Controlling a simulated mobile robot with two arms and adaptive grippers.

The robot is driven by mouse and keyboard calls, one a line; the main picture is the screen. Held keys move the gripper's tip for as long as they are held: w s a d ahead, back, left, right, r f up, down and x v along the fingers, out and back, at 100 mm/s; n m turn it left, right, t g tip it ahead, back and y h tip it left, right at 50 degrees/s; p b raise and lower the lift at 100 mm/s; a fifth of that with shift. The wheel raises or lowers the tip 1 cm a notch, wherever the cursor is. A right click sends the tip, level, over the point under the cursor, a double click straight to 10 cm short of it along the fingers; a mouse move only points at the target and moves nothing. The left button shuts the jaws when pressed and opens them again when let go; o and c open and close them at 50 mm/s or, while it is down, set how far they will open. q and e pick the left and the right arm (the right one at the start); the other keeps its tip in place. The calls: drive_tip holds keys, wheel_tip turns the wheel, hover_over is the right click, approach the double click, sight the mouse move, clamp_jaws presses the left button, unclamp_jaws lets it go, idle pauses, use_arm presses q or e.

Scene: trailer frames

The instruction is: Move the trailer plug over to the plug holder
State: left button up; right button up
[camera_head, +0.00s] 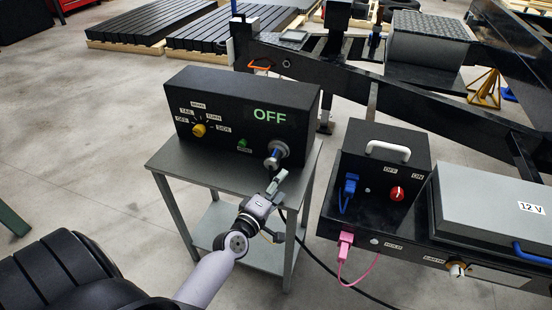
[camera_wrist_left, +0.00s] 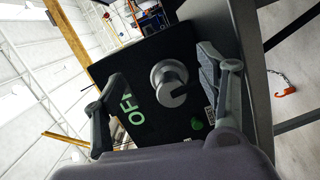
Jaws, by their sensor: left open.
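A round grey connector (camera_head: 277,152) with a blue part sits on the front of a black test box (camera_head: 215,150) whose display reads OFF in green. I cannot tell whether it is the trailer plug or the socket with the plug in it. In the left wrist view the round grey connector (camera_wrist_left: 168,78) lies between my fingers. My left gripper (camera_head: 277,181) is open just in front of and below it, apparently not touching. A pink plug (camera_head: 346,239) and a blue plug (camera_head: 350,187) are on the black trailer unit at right. I cannot identify the plug holder for sure. My right gripper is out of view.
The test box stands on a grey table (camera_head: 165,160) with a lower shelf. A black cable (camera_head: 325,262) hangs down at its right side. The trailer frame (camera_head: 420,100) and a grey 12 V case (camera_head: 490,205) fill the right. Open floor lies left.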

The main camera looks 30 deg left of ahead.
sight(270, 166)
use_arm(q)
drive_tip(key=a+n+y, duration=0.2)
drive_tip(key=a, duration=0.1)
drive_tip(key=a+n+y, duration=0.1)
drive_tip(key=a+n, duration=0.1)
drive_tip(key=shift+w+r, duration=0.15)
drive_tip(key=shift+w, duration=0.1)
drive_tip(key=shift+b+x, duration=0.6)
drive_tip(key=shift+x, duration=3.9)
drive_tip(key=shift+r, duration=0.15)
drive_tip(key=shift+c, duration=0.6)
clamp_jaws()
drive_tip(key=shift+s, duration=0.2)
drive_tip(key=shift+s+d, duration=0.15)
drive_tip(key=shift+s, duration=0.45)
drive_tip(key=shift+p+v, duration=0.6)
drive_tip(key=shift+v, duration=1.6)
